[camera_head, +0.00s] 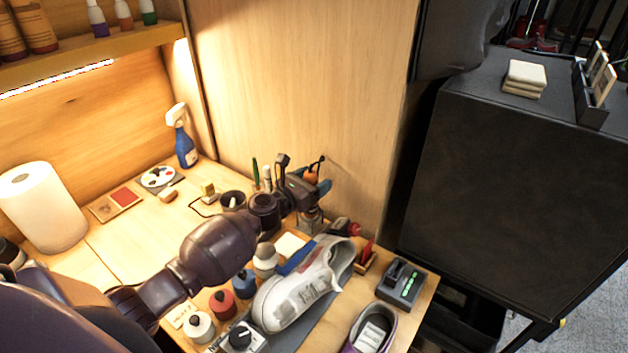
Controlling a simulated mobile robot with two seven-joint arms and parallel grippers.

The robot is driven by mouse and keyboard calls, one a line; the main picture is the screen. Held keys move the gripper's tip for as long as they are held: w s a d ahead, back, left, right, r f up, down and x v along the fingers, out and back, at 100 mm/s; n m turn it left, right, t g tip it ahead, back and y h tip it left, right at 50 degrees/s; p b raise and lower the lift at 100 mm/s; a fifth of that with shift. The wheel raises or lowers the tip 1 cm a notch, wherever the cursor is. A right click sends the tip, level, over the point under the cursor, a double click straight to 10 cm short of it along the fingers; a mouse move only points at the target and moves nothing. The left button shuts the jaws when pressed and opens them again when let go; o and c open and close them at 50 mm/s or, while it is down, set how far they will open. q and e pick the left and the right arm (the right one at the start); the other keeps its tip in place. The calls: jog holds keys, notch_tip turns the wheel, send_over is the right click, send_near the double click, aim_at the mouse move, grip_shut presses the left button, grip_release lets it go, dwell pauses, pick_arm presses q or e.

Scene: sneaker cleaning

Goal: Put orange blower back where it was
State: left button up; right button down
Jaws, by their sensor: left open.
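The orange blower (311,177) is a small orange shape with a dark thin tip, near the back right of the workbench. My left gripper (308,184) reaches across the bench from the left and is open, with its fingers close around the blower. I cannot tell whether the fingers touch it. A small greyish holder or cup (311,221) shows just below the gripper; the blower's underside is hidden by the gripper. My right gripper is not in view.
A white sneaker (305,287) lies in front of the gripper, with several small bottles to its left. A dark cup (233,200) and upright brushes stand behind my wrist. A charger-like device (401,284) sits at the right edge. The wooden wall rises close behind.

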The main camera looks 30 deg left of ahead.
pick_arm(q)
jog(key=shift+r, duration=0.2)
jog(key=v, duration=1.2)
jog(key=shift+p, duration=0.45)
